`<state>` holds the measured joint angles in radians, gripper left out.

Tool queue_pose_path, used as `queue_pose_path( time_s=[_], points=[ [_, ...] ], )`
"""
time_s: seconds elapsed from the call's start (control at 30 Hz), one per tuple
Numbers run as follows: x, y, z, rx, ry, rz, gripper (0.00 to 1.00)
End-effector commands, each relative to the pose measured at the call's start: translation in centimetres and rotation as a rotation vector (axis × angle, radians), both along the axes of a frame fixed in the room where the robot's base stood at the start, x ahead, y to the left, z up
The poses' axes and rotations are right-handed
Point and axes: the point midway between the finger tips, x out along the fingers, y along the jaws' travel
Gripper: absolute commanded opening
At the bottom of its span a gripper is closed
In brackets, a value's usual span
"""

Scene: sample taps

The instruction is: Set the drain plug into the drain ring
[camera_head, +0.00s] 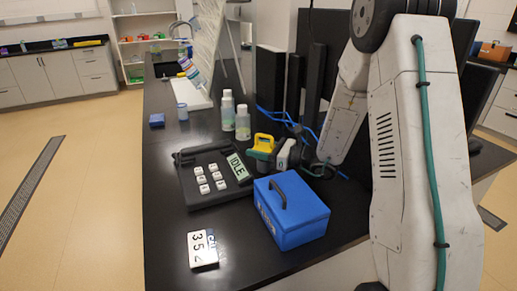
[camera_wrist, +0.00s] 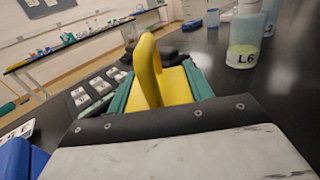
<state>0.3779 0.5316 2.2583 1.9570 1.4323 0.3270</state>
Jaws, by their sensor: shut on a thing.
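A yellow piece with a raised loop handle (camera_head: 264,141), which I take to be the drain plug, is in my gripper (camera_head: 262,156). In the wrist view the yellow piece (camera_wrist: 146,68) sits between the green fingers of my gripper (camera_wrist: 160,88), which are shut on it. In the head view it is beside the right end of a black keypad panel, over or near the black bench; I cannot tell whether it touches anything beneath. I cannot make out the drain ring in either view.
The black panel (camera_head: 187,194) has several white keys and an IDLE display (camera_head: 239,167). A blue box with a handle (camera_head: 291,209) stands close in front of my gripper. Bottles (camera_head: 243,123) stand behind. A number plate (camera_head: 202,248) lies at the front. Blue cables (camera_head: 270,112) run behind.

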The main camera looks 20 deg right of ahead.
Motion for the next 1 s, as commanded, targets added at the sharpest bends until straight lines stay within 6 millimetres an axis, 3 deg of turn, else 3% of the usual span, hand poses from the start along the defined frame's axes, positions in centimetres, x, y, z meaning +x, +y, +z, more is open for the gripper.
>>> queue_pose_path(
  time_s=[0.27,0.3,0.33,0.37,0.7,1.0],
  points=[
    [0.0,0.1,-0.2,0.001,-0.001,0.001,0.21],
    [0.0,0.1,-0.2,-0.001,-0.001,0.001,0.62],
    [0.0,0.1,-0.2,-0.001,-0.001,0.001,0.70],
    [0.0,0.1,-0.2,-0.001,-0.001,0.001,0.73],
    [-0.1,0.0,0.2,-0.001,-0.002,0.001,0.73],
    [-3.5,-3.6,0.1,-0.001,-0.001,-0.003,0.73]
  ],
)
